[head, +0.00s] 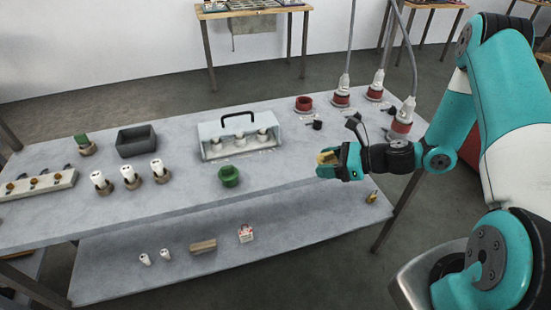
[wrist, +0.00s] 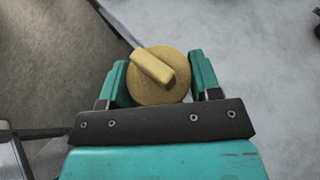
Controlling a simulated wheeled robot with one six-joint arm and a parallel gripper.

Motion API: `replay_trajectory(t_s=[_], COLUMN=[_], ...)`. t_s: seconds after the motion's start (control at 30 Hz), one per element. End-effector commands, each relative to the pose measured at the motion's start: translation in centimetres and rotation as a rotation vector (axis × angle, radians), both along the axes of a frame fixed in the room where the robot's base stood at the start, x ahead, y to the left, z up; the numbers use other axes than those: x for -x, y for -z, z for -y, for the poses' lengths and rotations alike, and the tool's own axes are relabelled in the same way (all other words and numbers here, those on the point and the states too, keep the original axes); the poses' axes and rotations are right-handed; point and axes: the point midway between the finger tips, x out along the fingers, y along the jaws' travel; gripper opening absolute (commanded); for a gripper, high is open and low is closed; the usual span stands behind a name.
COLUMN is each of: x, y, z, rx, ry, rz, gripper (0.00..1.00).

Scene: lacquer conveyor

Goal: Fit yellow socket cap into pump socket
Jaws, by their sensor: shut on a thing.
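The yellow socket cap (wrist: 172,88) is a round disc with a raised bar across its face. In the wrist view my gripper (wrist: 158,72) has one teal finger on each side of it and is shut on it. In the head view the cap (head: 327,157) shows small and yellowish in my gripper (head: 325,165), above the right part of the table near its front edge. I cannot tell which fitting is the pump socket. A red round socket (head: 303,104) stands at the back, and a green one (head: 229,176) stands left of my gripper.
Red-and-white plugs on hanging cables (head: 402,121) stand close behind my gripper at the right. A clear case with a black handle (head: 238,133), a dark bin (head: 138,141) and several white cylinders (head: 130,177) stand farther left. The table (head: 185,210) front is mostly clear.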

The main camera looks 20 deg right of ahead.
Motion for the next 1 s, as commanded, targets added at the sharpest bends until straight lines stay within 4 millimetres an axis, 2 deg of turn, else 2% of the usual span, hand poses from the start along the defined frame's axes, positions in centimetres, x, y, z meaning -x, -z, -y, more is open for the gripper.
replay_trajectory(t_s=[0.1, 0.23, 0.4, 0.5, 0.7, 0.9, 1.0], x=[-2.9, -5.5, -7.0, -7.3, -7.4, -7.4, -7.4], y=[-2.8, -7.4, -12.5, -14.4, -15.5, -15.4, -14.6], z=[-1.8, -4.6, -8.0, -9.2, -9.8, -9.8, -9.7], rx=[0.007, 0.007, 0.005, 0.004, 0.001, 0.001, 0.0], ry=[-0.003, 0.016, 0.043, 0.053, 0.064, 0.063, 0.064], rz=[0.017, 0.023, 0.021, 0.018, 0.009, 0.009, 0.006], gripper=[0.35, 0.35, 0.35, 0.35, 0.35, 0.35, 0.35])
